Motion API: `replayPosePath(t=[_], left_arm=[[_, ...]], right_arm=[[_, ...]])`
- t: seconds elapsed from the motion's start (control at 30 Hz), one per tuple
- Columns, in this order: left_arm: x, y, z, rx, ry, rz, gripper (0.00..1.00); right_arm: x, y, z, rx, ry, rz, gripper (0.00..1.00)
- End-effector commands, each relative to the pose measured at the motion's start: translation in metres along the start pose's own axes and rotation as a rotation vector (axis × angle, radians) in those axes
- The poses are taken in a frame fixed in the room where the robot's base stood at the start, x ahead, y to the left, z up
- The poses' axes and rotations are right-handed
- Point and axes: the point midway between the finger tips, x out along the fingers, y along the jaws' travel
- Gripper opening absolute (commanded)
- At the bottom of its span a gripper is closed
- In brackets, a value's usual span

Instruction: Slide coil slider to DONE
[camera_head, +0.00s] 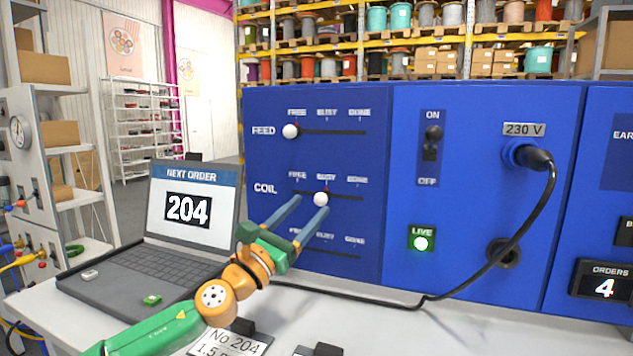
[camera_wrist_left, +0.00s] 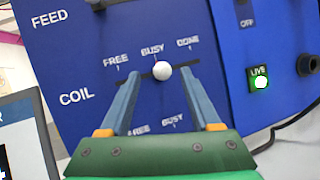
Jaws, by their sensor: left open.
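The COIL slider's white knob (camera_head: 320,199) sits at the BUSY mark on its slot in the blue panel (camera_head: 345,270). In the left wrist view the knob (camera_wrist_left: 162,70) shows between and just beyond the fingertips, with FREE to its left and DONE to its right. My left gripper (camera_head: 311,204) is open, its blue-grey fingers pointing at the panel near the knob; it also shows in the left wrist view (camera_wrist_left: 162,82). Whether a finger touches the knob I cannot tell. My right gripper is not in view.
The FEED slider knob (camera_head: 290,131) is at FREE above. A third slot below is partly hidden by my gripper. A laptop (camera_head: 150,235) showing 204 stands left on the table. A black cable (camera_head: 520,235) runs from the 230 V socket across the table. The LIVE lamp (camera_head: 421,243) glows green.

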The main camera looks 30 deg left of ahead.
Motion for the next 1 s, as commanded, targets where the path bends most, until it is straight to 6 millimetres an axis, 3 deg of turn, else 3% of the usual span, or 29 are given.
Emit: replayPosePath(t=[0.03, 0.13, 0.5, 0.57, 0.73, 0.77, 1.0], left_arm=[[0.011, 0.0, 0.008, -0.006, 0.0, -0.001, 0.64], [0.022, 0.001, 0.004, -0.003, -0.001, 0.001, 0.64], [0.029, -0.001, -0.002, 0.001, 0.002, -0.002, 0.64], [0.029, -0.001, -0.002, 0.001, 0.002, -0.002, 0.5], [0.029, -0.001, -0.001, 0.001, 0.001, -0.002, 0.04], [0.029, -0.001, -0.001, 0.001, 0.001, -0.002, 0.0], [0.029, -0.001, -0.001, 0.001, 0.001, -0.002, 0.0]], right_arm=[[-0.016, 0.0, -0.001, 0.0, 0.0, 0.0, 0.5], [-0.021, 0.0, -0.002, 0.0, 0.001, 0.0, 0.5], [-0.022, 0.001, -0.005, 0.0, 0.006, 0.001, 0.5], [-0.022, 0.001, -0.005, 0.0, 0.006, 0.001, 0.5], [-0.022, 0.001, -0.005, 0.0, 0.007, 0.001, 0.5], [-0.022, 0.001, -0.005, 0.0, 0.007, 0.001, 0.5], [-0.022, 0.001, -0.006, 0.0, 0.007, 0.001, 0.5]])
